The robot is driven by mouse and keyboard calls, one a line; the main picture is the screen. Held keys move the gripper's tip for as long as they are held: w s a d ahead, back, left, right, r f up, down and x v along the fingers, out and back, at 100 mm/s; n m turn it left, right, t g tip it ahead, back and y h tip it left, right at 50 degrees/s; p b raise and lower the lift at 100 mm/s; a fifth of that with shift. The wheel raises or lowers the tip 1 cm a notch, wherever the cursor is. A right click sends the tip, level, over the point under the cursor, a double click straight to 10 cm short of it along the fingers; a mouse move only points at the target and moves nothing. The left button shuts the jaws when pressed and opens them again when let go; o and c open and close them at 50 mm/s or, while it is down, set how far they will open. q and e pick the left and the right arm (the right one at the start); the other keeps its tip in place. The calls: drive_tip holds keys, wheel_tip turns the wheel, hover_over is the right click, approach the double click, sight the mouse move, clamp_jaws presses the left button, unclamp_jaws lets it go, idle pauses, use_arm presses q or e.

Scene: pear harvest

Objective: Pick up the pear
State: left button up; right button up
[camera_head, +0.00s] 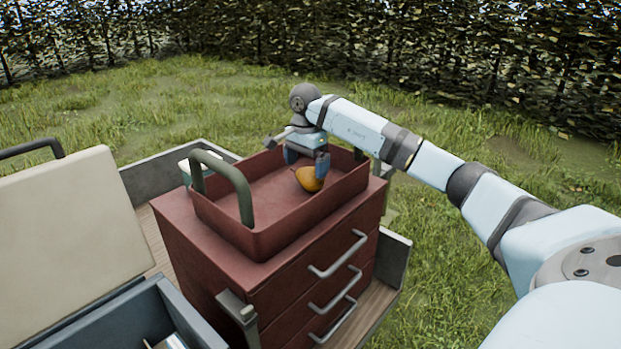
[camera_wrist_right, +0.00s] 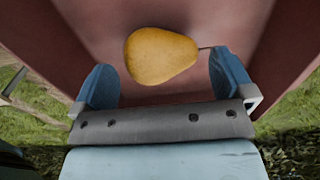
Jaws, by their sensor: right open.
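The pear (camera_head: 308,180) is orange-yellow and lies in the dark red tray (camera_head: 262,243) on top of a red drawer cabinet. My right gripper (camera_head: 307,164) is over the tray, pointing down at the pear, and partly hides it in the head view. In the right wrist view the pear (camera_wrist_right: 160,56) lies on its side between the two blue fingers of my right gripper (camera_wrist_right: 165,80), with its stem toward the right finger. The fingers are spread apart, with a gap on the left side of the pear. My left gripper is not in view.
The tray has a raised green handle (camera_head: 243,190) at its left and red side walls. The red cabinet (camera_head: 190,246) has several drawer handles and stands on a wooden cart bed. A blue box (camera_head: 110,322) is at the lower left. Grass and a hedge lie behind.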

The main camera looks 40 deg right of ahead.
sight(306, 179)
wheel_tip(306, 179, down, 5)
drive_tip(key=shift+f, duration=0.1)
drive_tip(key=c, duration=0.8)
drive_tip(key=shift+r, duration=0.2)
